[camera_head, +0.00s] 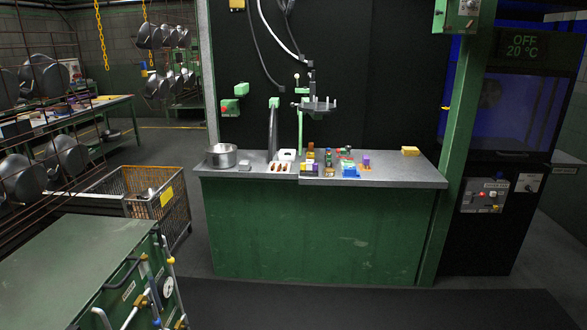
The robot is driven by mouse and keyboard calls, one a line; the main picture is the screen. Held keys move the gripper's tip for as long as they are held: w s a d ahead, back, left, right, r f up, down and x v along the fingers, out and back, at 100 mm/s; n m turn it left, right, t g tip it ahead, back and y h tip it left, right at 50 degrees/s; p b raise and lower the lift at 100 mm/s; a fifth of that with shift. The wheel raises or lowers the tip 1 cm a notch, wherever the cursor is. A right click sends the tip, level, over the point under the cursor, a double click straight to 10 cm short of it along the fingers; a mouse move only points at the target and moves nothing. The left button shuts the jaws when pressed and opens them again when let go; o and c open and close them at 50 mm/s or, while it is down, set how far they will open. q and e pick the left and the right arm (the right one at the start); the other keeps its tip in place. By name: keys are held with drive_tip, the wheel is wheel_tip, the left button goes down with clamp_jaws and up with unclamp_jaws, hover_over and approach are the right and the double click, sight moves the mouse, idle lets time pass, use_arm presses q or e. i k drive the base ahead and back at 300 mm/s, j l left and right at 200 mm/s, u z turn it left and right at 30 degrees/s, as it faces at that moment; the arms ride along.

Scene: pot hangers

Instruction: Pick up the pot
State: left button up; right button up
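A silver metal pot (221,156) stands upright at the left end of the grey-topped green workbench (400,176). More dark metal pots or pans (66,155) hang on a wire rack at the left. Others (150,37) hang farther back. Neither of my grippers is in view.
A green cabinet (70,265) with pipes and a gauge fills the lower left. A wire basket (158,205) stands behind it. Small coloured items (350,168) and a stand (300,110) occupy the bench middle. A dark oven-like machine (505,130) is right. Floor before the bench is clear.

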sight(219, 156)
drive_tip(key=i+u, duration=0.1)
drive_tip(key=i, duration=0.75)
drive_tip(key=i+l, duration=0.1)
drive_tip(key=i, duration=0.7)
drive_tip(key=u, duration=0.05)
